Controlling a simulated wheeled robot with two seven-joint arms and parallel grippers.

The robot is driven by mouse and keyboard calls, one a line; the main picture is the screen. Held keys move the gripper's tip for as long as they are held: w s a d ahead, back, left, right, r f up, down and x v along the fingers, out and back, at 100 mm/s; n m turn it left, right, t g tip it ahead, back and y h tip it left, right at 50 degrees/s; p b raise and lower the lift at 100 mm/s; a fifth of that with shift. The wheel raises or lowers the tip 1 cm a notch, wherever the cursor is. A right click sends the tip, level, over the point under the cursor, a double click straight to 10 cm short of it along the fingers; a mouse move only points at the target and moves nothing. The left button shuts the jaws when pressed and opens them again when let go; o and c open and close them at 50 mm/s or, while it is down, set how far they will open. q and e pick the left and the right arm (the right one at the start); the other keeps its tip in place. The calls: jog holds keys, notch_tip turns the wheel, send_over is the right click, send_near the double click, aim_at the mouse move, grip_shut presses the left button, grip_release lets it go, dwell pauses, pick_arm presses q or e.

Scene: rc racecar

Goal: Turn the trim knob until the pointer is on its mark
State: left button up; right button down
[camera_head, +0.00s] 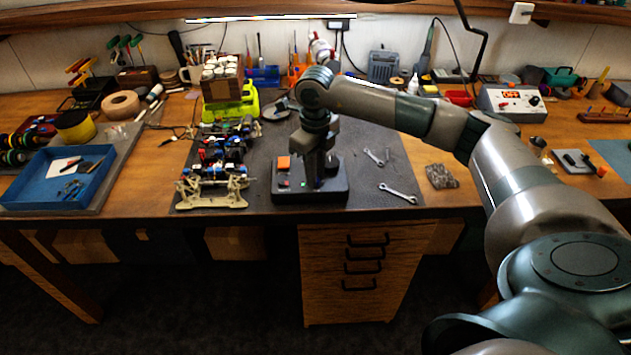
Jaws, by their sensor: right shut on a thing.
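A black control box (340,190) sits on the dark mat near the front edge of the bench. My right gripper (318,184) points straight down onto the box, shut on the trim knob there. The fingers hide the knob almost wholly, and I cannot make out the pointer or its mark. My left gripper is not in view.
An RC car chassis (213,165) stands left of the box. Two wrenches, one of them the larger wrench (398,193), lie on the mat to the right. A blue tray (28,188) is at far left. A box of cups and a green item stand behind the chassis.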

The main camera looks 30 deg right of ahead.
jog(key=shift+n+b, duration=0.4)
jog(key=c, duration=1.7)
grip_release()
jog(key=shift+o, duration=0.2)
jog(key=shift+r, duration=0.1)
